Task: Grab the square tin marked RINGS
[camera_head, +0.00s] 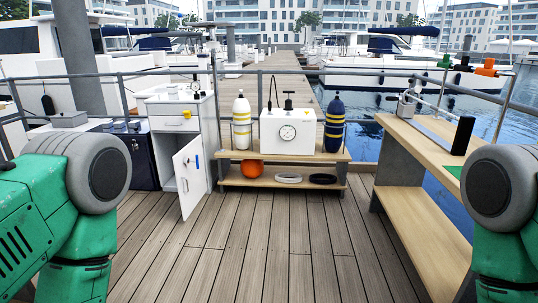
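I can make out no square tin marked RINGS, and no lettering is readable at this size. A white cabinet (205,118) stands left of centre with its lower door (189,178) swung open. Its drawer (174,124) looks shut, and small items too small to identify sit on its top. Green and grey links of my two arms show at the left and right edges, but neither gripper is in view.
A low wooden bench (228,183) ahead holds a white box with a gauge (288,132), two striped cylinders, an orange ball (252,169) and two rings. A wooden workbench (420,212) stands right, with a black block (462,136). The deck (265,250) between is clear.

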